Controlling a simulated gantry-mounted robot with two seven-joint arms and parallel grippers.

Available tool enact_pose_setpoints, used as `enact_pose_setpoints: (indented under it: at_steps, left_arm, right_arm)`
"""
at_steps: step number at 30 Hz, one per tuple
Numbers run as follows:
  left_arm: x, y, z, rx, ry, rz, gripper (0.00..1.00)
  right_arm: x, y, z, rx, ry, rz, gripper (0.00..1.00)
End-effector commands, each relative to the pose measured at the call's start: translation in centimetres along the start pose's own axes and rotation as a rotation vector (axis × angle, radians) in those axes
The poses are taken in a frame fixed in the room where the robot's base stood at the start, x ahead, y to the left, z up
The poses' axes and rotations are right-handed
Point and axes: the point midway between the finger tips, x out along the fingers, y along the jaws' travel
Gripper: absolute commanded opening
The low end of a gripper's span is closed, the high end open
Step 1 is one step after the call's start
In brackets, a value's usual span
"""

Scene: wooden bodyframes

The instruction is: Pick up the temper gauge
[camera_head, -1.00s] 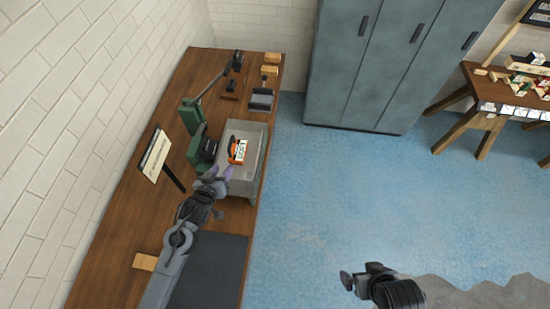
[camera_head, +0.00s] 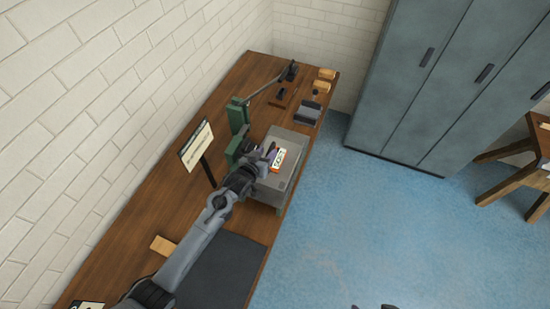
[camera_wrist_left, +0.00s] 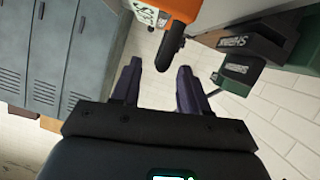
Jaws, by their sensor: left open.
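The temper gauge looks to be the orange device with a white label (camera_head: 279,157) lying on top of a grey metal box (camera_head: 283,183) on the workbench. My left gripper (camera_head: 268,153) is right at it in the head view and covers part of it. In the left wrist view the orange body (camera_wrist_left: 181,9) shows at the top, with a black rounded end pointing toward the gap between my open left fingers (camera_wrist_left: 158,73). The fingers are not closed on it. Of my right gripper, only small dark bits show at the bottom edge of the head view.
A green machine (camera_head: 238,115) stands beside the grey box on the wall side. A sign on a stand (camera_head: 197,146) is left of my arm. A dark mat (camera_head: 222,272) lies nearer on the bench. Grey lockers (camera_head: 430,75) stand across open blue floor.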

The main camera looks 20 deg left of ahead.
Motion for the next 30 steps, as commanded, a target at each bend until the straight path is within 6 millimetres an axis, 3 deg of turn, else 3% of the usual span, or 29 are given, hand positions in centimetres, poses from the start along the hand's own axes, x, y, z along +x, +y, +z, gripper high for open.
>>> enact_pose_setpoints:
  at_steps: [9, 18, 27, 30]
  left_arm:
    - [3.1, 0.0, 0.2, 0.0, 0.0, 0.001, 0.44]
    - [3.3, 0.0, 0.2, 0.0, 0.001, 0.001, 0.44]
    - [3.3, 0.0, 0.2, 0.0, 0.0, 0.0, 0.0]
    - [3.3, 0.0, 0.2, 0.0, 0.0, 0.0, 0.0]
  right_arm:
    - [0.2, 0.0, 0.1, 0.0, -0.001, 0.001, 1.0]
    - [0.2, -0.1, 0.1, 0.006, -0.001, -0.004, 1.0]
    - [0.2, -0.2, 0.0, 0.01, 0.0, -0.007, 1.0]
    - [0.2, -0.2, 0.0, 0.009, 0.0, -0.007, 1.0]
